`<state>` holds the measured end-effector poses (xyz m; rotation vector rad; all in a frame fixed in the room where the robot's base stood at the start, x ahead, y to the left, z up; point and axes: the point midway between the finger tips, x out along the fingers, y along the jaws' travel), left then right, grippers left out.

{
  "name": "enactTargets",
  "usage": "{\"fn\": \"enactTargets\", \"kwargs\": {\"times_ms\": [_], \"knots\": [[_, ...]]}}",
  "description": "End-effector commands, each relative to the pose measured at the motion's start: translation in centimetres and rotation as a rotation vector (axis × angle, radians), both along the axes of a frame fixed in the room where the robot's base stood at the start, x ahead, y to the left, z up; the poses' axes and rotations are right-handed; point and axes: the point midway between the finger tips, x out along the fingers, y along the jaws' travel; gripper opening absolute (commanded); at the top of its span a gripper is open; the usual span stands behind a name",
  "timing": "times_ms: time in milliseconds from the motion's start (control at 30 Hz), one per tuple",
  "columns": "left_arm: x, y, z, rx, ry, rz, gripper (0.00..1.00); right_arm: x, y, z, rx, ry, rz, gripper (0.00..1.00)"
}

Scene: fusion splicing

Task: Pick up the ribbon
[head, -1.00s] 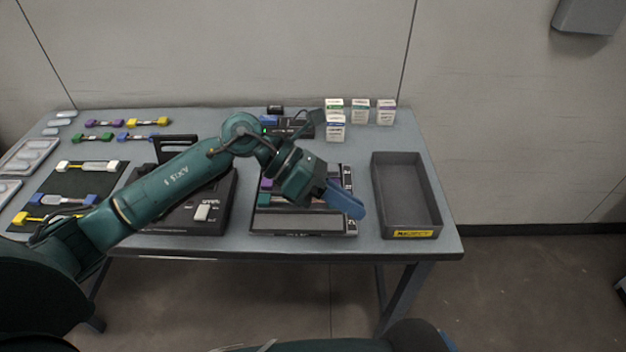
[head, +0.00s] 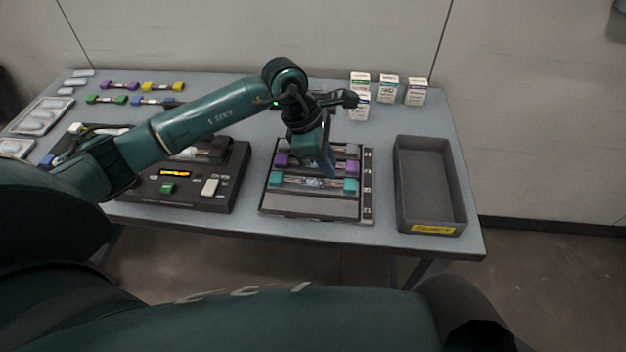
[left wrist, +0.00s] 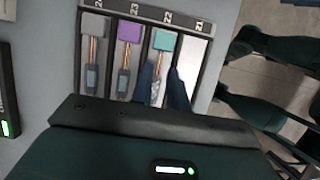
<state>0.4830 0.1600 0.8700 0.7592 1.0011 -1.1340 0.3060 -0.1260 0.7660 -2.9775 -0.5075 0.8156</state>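The tray (head: 315,207) holds several ribbons with coloured end blocks in rows. The teal-ended ribbon (head: 350,186) lies in front of the purple-ended ribbon (head: 352,167). My left gripper (head: 327,172) points down over the middle of the tray. In the left wrist view, my left gripper (left wrist: 163,92) is open, with one finger on each side of the teal-ended ribbon (left wrist: 164,41). I cannot tell whether the fingers touch it. The purple-ended ribbon (left wrist: 129,32) and a grey-ended ribbon (left wrist: 94,25) lie beside it. The lower ribbon ends are hidden. My right gripper is not in view.
A black splicer (head: 190,197) with a lit display stands left of the tray. An empty dark bin (head: 430,228) stands to the right. Several small white boxes (head: 388,88) stand at the back. More coloured-ended ribbons (head: 163,87) lie at the back left.

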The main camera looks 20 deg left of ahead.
Motion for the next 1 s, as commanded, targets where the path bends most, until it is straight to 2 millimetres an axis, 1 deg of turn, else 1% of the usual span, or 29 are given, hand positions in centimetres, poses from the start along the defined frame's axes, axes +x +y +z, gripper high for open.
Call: {"fn": "enactTargets", "kwargs": {"times_ms": [200, 300, 400, 567, 800, 1000], "knots": [[0.0, -1.1, -3.2, -0.001, 0.005, 0.000, 0.16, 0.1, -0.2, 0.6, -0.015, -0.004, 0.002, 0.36], [0.2, -1.4, -4.0, -0.001, 0.002, -0.001, 0.16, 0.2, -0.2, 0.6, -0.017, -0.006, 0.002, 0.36], [0.3, -1.5, -4.4, 0.000, 0.001, 0.000, 0.16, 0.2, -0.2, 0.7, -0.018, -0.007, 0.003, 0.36], [0.3, -1.5, -4.4, 0.000, 0.001, -0.001, 0.16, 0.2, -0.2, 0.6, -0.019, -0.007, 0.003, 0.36], [0.3, -1.5, -4.3, -0.001, 0.001, 0.000, 0.00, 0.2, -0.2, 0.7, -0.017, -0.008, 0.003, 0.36], [0.3, -1.5, -4.3, -0.001, 0.000, 0.000, 0.00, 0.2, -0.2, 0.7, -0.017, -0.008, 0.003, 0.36]]}}
